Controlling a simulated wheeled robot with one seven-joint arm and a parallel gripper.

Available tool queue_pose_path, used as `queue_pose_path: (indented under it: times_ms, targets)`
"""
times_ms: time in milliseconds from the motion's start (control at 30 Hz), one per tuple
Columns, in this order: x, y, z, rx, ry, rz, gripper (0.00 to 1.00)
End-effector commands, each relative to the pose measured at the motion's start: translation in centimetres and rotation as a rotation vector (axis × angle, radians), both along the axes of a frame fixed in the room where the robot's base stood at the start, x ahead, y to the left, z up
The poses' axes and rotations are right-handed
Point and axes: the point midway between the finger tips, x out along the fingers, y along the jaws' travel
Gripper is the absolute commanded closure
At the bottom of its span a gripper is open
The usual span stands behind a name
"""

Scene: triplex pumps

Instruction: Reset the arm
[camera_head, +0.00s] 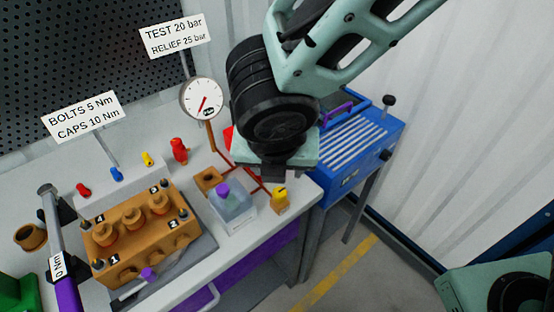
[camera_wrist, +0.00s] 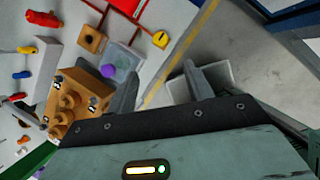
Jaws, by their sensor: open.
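My arm reaches in from the top right in the head view, and its black wrist hangs over the right end of the workbench (camera_head: 262,247). In the wrist view my gripper (camera_wrist: 157,85) shows two grey fingers spread wide apart, with nothing between them. The fingertips are mostly hidden behind the wrist in the head view. Below and left of the gripper stands an orange-brown pump block (camera_head: 140,232), also in the wrist view (camera_wrist: 75,92). A clear box with a purple knob (camera_head: 232,210) stands between the pump block and my gripper.
A pressure gauge (camera_head: 203,98) stands behind the box. A yellow valve piece (camera_head: 281,200) sits near the bench edge. A blue ribbed unit (camera_head: 352,150) stands to the right. Open floor (camera_head: 345,270) lies at front right.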

Motion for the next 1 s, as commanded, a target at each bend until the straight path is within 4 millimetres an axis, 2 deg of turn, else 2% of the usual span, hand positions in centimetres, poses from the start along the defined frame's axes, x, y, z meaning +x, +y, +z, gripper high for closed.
queue_pose_path:
  times_ms: [233, 367, 467, 600, 700, 800, 900, 1000]
  targets:
    - [0.0, -0.1, 0.0, 0.005, 0.001, -0.014, 0.48]
    - [-0.8, -1.9, 0.6, 0.071, 0.025, -0.226, 0.48]
    - [-2.3, -4.5, 1.2, 0.173, 0.063, -0.578, 0.48]
    - [-5.4, -7.9, 2.1, 0.324, 0.115, -1.188, 0.48]
    - [-7.5, -9.5, 2.5, 0.408, 0.143, -1.593, 0.48]
    - [-9.1, -10.3, 2.8, 0.463, 0.162, -1.914, 0.48]
    - [-10.2, -10.7, 2.9, 0.492, 0.175, -2.129, 0.48]
    - [-10.7, -10.9, 3.0, 0.504, 0.181, -2.239, 0.48]
